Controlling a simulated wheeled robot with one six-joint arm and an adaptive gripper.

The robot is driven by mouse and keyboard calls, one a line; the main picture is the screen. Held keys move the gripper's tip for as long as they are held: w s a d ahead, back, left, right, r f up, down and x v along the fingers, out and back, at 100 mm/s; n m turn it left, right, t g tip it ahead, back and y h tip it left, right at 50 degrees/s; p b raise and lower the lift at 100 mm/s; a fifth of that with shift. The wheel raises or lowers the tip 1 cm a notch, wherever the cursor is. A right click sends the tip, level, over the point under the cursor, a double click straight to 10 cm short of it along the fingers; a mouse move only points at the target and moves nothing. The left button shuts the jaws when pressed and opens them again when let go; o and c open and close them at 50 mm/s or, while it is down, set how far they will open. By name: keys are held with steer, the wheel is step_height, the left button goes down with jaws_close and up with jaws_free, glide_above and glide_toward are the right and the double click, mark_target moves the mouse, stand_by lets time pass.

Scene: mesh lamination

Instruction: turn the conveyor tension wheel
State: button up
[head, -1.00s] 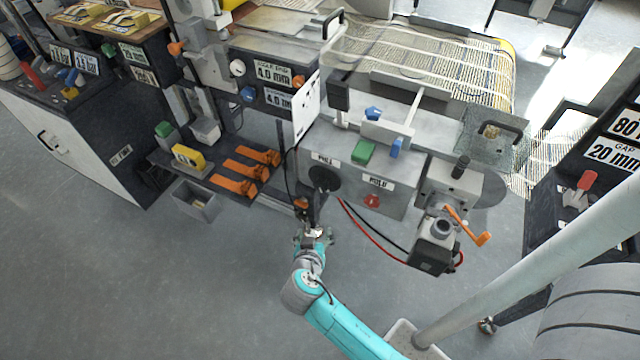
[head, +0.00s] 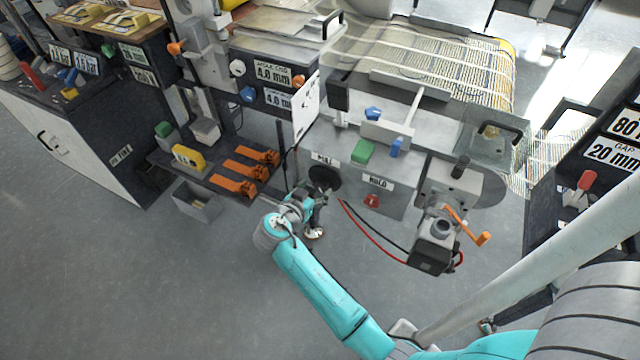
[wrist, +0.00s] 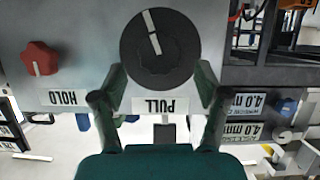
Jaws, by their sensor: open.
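A black round wheel (head: 324,177) sits on the front of the grey machine housing, by the PULL label. In the wrist view, where the labels are upside down, the wheel (wrist: 158,45) fills the upper middle and has a white line across its face. My gripper (head: 312,200) is just in front of and below the wheel in the head view. In the wrist view my gripper (wrist: 159,82) is open, with one finger on each side of the wheel's lower edge. I cannot tell whether the fingers touch it. Nothing is held.
A red knob (head: 372,201) by the HOLD label is to the right of the wheel. Red and black cables hang below. An orange crank (head: 466,226) sticks out at the right. Orange clamps (head: 239,172) lie on a low shelf at left. The floor in front is clear.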

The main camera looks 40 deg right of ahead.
mark_target(319, 185)
steer(key=shift+x, duration=2)
steer(key=c, duration=1.2)
